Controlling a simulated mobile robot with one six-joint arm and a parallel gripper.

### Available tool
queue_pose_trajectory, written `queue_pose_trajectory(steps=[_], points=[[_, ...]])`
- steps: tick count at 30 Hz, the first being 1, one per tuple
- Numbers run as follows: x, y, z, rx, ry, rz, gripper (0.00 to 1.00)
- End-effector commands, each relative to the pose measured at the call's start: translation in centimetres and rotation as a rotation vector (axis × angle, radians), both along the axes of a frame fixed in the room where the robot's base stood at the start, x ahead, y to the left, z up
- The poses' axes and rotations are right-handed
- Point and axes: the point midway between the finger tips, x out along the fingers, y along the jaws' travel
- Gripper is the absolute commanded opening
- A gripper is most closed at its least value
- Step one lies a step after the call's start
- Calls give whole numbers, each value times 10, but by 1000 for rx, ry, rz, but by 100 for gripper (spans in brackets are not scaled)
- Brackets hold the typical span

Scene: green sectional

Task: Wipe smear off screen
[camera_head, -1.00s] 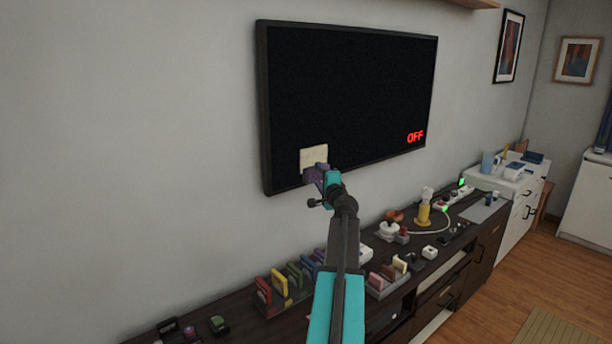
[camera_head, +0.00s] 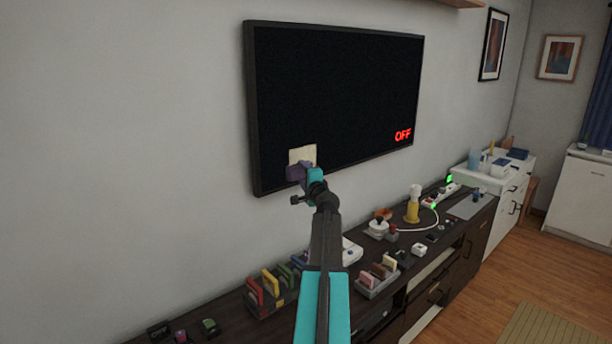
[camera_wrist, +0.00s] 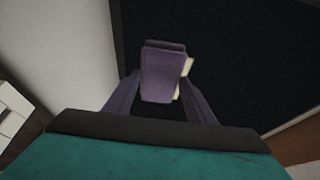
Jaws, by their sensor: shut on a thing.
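The screen (camera_head: 340,90) is a wall-mounted black television with red "OFF" lettering at its lower right. My gripper (camera_head: 300,170) is at the screen's lower left corner area, shut on a purple holder (camera_wrist: 163,75) that carries a cream pad (camera_head: 302,154). The pad lies in front of the screen's lower left part; I cannot tell whether it touches. In the wrist view only slivers of the pad show beside the purple holder, with the dark screen behind. No smear can be made out on the screen; the pad and gripper hide part of it.
Below the screen a long dark cabinet (camera_head: 225,320) holds a rack of colored items (camera_head: 268,290), a tray of small blocks (camera_head: 377,276), a yellow-based object (camera_head: 412,210) and a power strip (camera_head: 440,194). A white cabinet (camera_head: 497,190) stands beyond. The wall left of the screen is bare.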

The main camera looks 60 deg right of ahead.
Motion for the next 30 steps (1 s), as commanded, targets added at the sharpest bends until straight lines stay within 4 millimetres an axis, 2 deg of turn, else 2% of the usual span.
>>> queue_pose_trajectory(steps=[12, 30], points=[[28, -9, 0, -1, 1, 1, 32], [32, -9, 0, -1, 1, 1, 32]])
